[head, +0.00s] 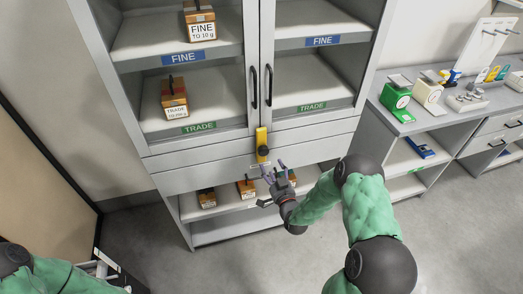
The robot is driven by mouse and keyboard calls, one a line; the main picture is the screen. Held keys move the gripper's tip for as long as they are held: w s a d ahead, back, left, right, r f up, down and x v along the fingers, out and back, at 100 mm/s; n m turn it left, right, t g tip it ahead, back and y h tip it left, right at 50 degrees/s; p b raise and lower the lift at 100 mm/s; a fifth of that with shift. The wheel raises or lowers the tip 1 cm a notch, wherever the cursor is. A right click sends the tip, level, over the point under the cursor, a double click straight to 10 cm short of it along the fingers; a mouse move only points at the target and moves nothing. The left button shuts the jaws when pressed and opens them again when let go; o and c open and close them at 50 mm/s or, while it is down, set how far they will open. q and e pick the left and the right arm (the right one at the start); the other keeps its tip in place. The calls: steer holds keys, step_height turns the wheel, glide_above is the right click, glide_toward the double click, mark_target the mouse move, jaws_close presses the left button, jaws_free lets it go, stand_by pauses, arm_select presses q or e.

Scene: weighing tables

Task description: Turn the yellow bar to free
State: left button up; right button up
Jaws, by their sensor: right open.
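The yellow bar (261,137) stands upright on the grey cabinet's front, below the two glass doors and across the line where they meet. A dark round knob sits on its lower part. My right gripper (270,172) is open, just below the bar and a little to its right, in front of the cabinet's lower front. I cannot tell whether a finger touches the bar. My left arm shows only at the lower left corner, and its gripper is out of view.
The cabinet doors carry dark handles (254,88). Wooden boxes stand on the FINE and TRADE shelves and on the lower open shelf (222,229). At the right, a bench (408,125) holds green and cream scales and weights. Grey floor is clear below.

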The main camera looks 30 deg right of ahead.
mark_target(264, 153)
steer(key=w, duration=0.3)
steer(key=w+d, duration=0.1)
steer(key=w, duration=0.2)
steer(key=w+d+b, duration=0.1)
steer(key=w, duration=0.2)
steer(key=shift+w+f, duration=0.1)
steer(key=shift+w, duration=0.3)
steer(key=shift+s, duration=0.1)
jaws_close()
